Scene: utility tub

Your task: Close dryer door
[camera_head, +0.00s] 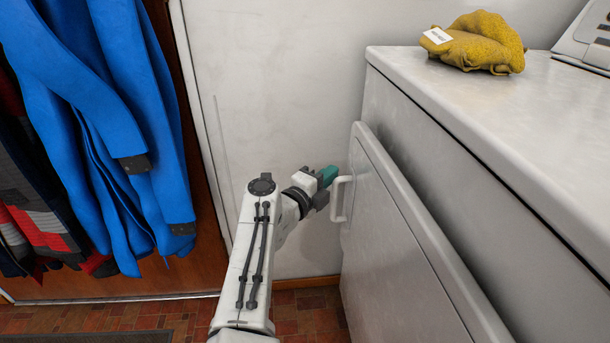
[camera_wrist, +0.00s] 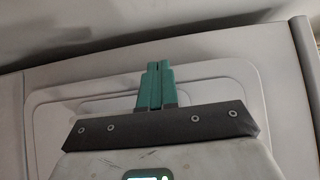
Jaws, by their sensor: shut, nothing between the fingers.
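The white dryer (camera_head: 480,150) stands at the right in the head view. Its door (camera_head: 395,250) is a pale panel on the front, standing slightly proud of the dryer's face; I cannot tell how far it is ajar. A white handle (camera_head: 338,198) sticks out near the door's far edge. My gripper (camera_head: 328,175) is beside the top of the handle, its teal fingers together and empty. In the wrist view the shut fingers (camera_wrist: 156,85) stand before the door's raised panel (camera_wrist: 225,85). I cannot tell whether they touch the door.
A yellow cloth bundle with a white tag (camera_head: 485,42) lies on the dryer top. Blue garments (camera_head: 110,110) hang at the left by a brown wooden door. A white wall (camera_head: 280,90) stands behind my gripper. Tiled floor (camera_head: 310,310) shows below.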

